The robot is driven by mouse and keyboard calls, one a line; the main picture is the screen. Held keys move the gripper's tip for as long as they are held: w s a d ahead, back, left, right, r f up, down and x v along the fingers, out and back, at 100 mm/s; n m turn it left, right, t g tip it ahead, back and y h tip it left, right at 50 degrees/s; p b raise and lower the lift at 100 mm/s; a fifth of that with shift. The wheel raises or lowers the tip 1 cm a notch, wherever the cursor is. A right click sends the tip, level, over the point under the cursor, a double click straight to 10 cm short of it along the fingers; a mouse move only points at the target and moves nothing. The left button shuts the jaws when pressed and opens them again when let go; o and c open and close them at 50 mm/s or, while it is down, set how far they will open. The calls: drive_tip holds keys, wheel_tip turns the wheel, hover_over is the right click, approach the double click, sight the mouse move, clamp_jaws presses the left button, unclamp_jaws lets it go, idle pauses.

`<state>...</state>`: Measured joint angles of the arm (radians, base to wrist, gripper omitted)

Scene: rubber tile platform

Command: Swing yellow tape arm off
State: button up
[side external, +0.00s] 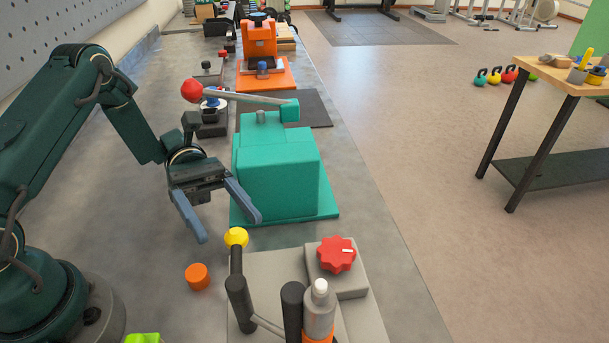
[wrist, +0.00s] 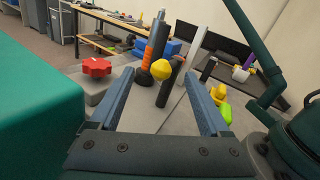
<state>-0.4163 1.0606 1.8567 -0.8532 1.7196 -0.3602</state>
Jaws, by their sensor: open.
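A dark lever arm (side external: 236,262) with a yellow ball knob (side external: 236,237) stands upright on a grey fixture (side external: 277,268) in the side view. In the wrist view the yellow knob (wrist: 161,69) shows between my two fingers. My gripper (side external: 229,229) is open and empty, its fingers spread toward the knob. I cannot tell how far the knob is from the fingertips. No yellow tape is clearly recognisable on the lever. It also shows my gripper (wrist: 159,76) from behind.
A red dial (side external: 336,254) and a grey-and-orange cylinder (side external: 319,310) are on the grey fixture. A teal block (side external: 278,170) with a red-knobbed lever (side external: 240,97) stands behind my gripper. An orange cap (side external: 197,277) lies left of the fixture. A green piece (side external: 142,339) is near my base.

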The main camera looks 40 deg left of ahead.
drive_tip(key=shift+a, duration=0.3)
